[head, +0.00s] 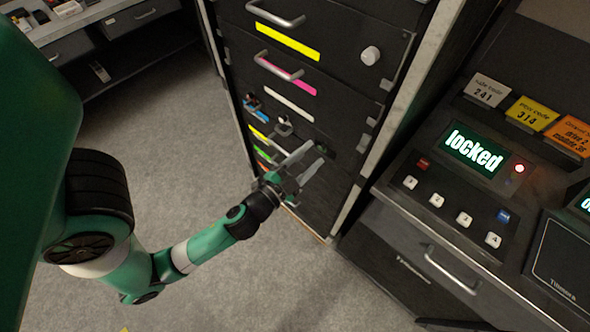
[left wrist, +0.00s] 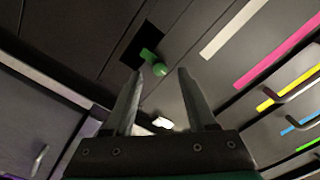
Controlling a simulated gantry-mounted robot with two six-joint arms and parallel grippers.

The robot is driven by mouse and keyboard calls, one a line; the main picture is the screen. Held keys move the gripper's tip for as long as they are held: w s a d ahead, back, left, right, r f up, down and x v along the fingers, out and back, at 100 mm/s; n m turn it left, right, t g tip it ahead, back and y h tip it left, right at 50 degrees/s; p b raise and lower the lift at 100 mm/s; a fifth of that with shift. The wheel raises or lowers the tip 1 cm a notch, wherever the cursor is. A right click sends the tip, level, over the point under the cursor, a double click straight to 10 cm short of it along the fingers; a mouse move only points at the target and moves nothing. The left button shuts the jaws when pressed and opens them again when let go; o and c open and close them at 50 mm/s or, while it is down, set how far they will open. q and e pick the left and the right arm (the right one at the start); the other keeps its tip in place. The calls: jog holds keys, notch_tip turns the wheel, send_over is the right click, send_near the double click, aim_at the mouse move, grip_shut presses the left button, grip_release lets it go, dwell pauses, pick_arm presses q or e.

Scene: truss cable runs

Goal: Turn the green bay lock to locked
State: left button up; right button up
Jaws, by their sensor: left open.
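The green bay lock (left wrist: 156,66) shows in the left wrist view as a small green round knob with a short green bar, beside a dark square recess in a dark panel. My left gripper (left wrist: 160,74) is open, and the knob appears between its two fingertips, a little beyond them. I cannot tell whether they touch it. In the head view my left gripper (head: 314,158) is at the front of the dark drawer cabinet (head: 335,110), low on its face. The lock is not clearly visible there. My right gripper is not in view.
The cabinet has handles and coloured strips, including a yellow strip (head: 283,42) and a round white knob (head: 371,55). A console at right has a display (head: 474,150) reading "locked", a lit red lamp (head: 519,168) and several buttons. Grey floor (head: 170,130) lies open at left.

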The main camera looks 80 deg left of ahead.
pick_arm(q)
jog(key=b+v, duration=0.3)
jog(key=v, duration=0.5)
jog(key=shift+s, duration=0.15)
